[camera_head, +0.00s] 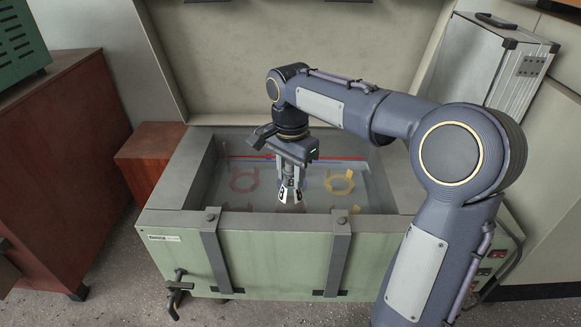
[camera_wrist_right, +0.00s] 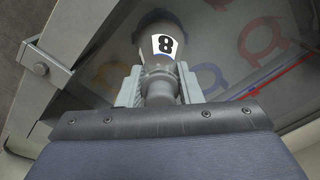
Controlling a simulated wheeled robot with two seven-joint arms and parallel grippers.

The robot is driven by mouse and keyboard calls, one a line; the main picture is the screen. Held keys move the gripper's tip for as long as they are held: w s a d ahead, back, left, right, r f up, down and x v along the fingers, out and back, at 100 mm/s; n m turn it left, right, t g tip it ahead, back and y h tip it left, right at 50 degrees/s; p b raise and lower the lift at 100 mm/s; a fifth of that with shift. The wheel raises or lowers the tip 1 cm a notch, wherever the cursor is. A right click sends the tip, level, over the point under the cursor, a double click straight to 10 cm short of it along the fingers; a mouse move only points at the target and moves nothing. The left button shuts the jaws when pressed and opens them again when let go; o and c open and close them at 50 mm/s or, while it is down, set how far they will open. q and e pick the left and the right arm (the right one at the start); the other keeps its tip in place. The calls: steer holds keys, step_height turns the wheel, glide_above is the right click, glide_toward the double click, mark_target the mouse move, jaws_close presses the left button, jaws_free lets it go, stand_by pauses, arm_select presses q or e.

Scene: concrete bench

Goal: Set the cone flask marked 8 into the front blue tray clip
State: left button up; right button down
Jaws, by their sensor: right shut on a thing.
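My right gripper (camera_head: 290,178) points down inside the bath and is shut on the neck of the cone flask marked 8 (camera_head: 289,195). In the right wrist view the flask's white label with a black 8 (camera_wrist_right: 165,44) shows past the fingers (camera_wrist_right: 160,88). The flask is over the near middle part of the bath, and I cannot tell whether its base touches anything. A blue clip (camera_wrist_right: 108,76) shows beside the flask in the right wrist view, and more blue shows behind the flask; which one is the front blue clip is unclear. My left gripper is out of view.
The bath (camera_head: 270,222) has a raised front rim with two metal straps and an upright lid behind. A red clip (camera_head: 244,180) and a yellow clip (camera_head: 341,182) lie towards its back. A silver case (camera_head: 490,65) stands at right, a wooden cabinet (camera_head: 70,150) at left.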

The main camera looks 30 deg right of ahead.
mark_target(290, 185)
steer(key=shift+a+f, duration=0.1)
steer(key=shift+f, duration=0.35)
stand_by(0.3)
steer(key=shift+f, duration=0.15)
stand_by(0.3)
steer(key=shift+f+b, duration=0.55)
steer(key=shift+f, duration=0.4)
steer(key=shift+f+b, duration=0.3)
steer(key=shift+b, duration=0.05)
stand_by(0.3)
steer(key=shift+c, duration=1.9)
jaws_free()
